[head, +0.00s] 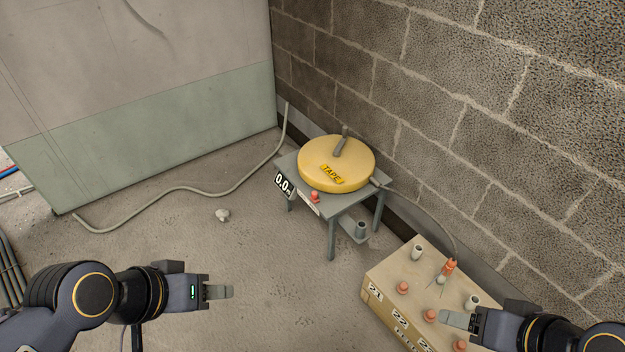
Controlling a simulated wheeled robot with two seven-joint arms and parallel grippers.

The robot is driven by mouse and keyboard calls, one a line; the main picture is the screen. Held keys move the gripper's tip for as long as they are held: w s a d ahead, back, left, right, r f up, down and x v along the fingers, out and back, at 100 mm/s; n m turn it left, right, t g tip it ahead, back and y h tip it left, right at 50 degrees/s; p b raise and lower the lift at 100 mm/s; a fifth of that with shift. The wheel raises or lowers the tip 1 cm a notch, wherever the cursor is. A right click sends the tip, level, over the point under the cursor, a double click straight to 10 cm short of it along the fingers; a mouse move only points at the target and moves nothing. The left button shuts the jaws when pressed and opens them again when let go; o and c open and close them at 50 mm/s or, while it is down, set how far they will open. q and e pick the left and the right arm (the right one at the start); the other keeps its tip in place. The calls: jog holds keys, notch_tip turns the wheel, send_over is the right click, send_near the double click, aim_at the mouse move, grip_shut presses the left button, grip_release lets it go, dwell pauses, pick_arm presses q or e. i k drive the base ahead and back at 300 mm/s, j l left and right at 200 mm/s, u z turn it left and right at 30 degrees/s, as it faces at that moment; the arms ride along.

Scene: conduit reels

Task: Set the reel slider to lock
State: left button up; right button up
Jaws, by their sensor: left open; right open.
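A round yellow reel (337,163) marked "TAPE", with a grey crank handle (342,142) on top, sits on a small grey stand (345,200). A small red-orange knob (315,196) stands at the front edge of the stand, beside a white label strip; it may be the slider, but I cannot read its setting. A display (284,184) reading "0.0" is on the stand's left front. My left gripper (228,292) is open and empty, low and left of the stand. My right gripper (446,319) is open and empty, over the front of the box at lower right.
A tan box (387,268) with several grey and orange stubs and numbered labels stands right of the stand. A cable runs from the reel to an orange-tipped piece (449,267) there. Block wall behind; the left floor is mostly clear, with a grey conduit (180,190).

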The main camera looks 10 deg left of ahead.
aim_at(314, 198)
jog(key=i+j+z, duration=0.15)
jog(key=i+z, duration=0.25)
jog(key=i+j+z, duration=0.4)
jog(key=i+l, duration=0.1)
jog(key=i, duration=0.05)
